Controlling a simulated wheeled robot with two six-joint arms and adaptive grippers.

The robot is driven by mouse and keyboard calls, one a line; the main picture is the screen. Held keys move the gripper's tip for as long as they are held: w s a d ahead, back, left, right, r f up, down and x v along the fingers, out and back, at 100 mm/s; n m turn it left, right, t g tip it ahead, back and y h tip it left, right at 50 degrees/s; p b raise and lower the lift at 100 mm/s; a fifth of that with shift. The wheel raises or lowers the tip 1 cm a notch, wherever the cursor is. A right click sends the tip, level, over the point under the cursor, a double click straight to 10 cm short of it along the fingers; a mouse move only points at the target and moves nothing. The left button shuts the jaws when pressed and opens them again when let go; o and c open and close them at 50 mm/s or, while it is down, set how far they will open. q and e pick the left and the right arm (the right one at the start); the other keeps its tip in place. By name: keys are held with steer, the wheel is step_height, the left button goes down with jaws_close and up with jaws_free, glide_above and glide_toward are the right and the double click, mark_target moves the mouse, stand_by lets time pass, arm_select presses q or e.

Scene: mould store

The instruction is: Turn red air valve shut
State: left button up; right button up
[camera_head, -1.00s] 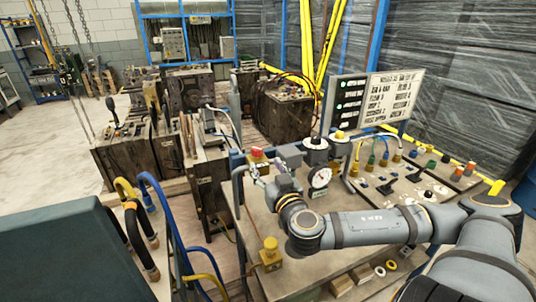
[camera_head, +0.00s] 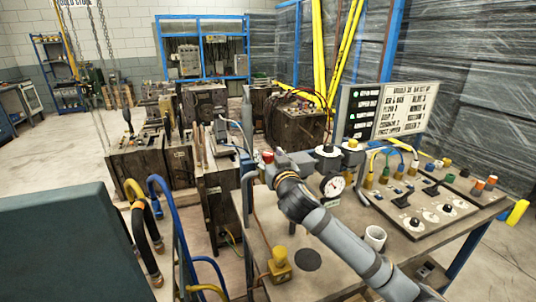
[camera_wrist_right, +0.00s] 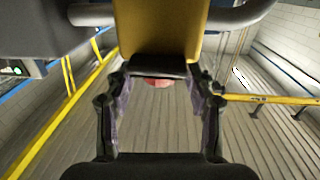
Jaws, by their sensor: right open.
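The red air valve knob (camera_head: 267,157) stands at the back left corner of the bench, by the grey pipe rail. My right gripper (camera_head: 269,172) is beside it, and partly hides the valve's lower part in the head view. In the right wrist view, the open fingers of my right gripper (camera_wrist_right: 159,100) stand apart on both sides. A red piece (camera_wrist_right: 157,83) shows between them, mostly hidden under a dark edge and a yellow block (camera_wrist_right: 160,28). I cannot tell whether the fingers touch it. My left gripper is out of view.
A pressure gauge (camera_head: 333,186) and a black-topped knob (camera_head: 328,151) stand close right of the gripper. A white cup (camera_head: 375,238), a yellow fitting (camera_head: 280,265) and a control panel (camera_head: 420,205) are on the bench. Blue and black hoses hang at left.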

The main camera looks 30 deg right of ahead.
steer(key=shift+w+d, duration=0.2)
steer(key=shift+w, duration=0.35)
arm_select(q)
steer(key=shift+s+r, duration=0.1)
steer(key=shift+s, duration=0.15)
arm_select(e)
jaws_close()
